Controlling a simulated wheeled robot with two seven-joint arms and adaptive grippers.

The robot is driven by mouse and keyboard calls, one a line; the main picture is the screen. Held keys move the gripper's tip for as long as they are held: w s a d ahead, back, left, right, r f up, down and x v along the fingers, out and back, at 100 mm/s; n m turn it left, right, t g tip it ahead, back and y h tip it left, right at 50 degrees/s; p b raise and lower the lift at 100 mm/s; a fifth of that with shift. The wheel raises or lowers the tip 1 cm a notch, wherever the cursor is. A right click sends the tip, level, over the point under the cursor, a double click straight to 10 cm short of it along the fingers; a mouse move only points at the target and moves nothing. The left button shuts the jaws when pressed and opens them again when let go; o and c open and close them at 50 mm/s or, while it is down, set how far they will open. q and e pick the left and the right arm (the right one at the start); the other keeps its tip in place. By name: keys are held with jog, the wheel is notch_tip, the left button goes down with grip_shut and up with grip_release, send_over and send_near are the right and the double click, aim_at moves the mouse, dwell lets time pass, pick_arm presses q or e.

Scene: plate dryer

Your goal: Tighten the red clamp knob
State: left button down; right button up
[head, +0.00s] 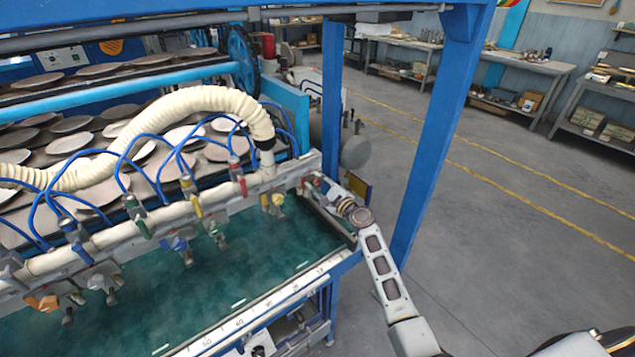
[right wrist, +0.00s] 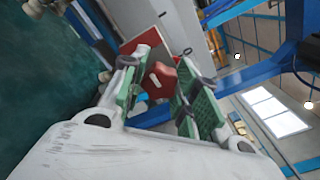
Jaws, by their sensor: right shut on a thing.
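The red clamp knob (right wrist: 162,78) shows in the right wrist view between the two green-padded fingers of my right gripper (right wrist: 164,70). The gripper is shut on it. A red plate lies behind the knob. In the head view, my right gripper (head: 313,184) is at the right end of the machine's pale nozzle rail, and the knob is mostly hidden by the fingers there. My left gripper is out of view.
The nozzle rail (head: 150,226) carries coloured valves and blue hoses above a green bed (head: 200,285). A blue post (head: 437,130) stands right of my right arm. A thick cream hose (head: 190,100) arches over the rail. The floor on the right is open.

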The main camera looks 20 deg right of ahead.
jog(key=o, duration=1)
jog(key=shift+f, duration=0.1)
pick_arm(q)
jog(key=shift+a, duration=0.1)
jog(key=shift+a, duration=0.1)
pick_arm(e)
jog(key=shift+v, duration=6)
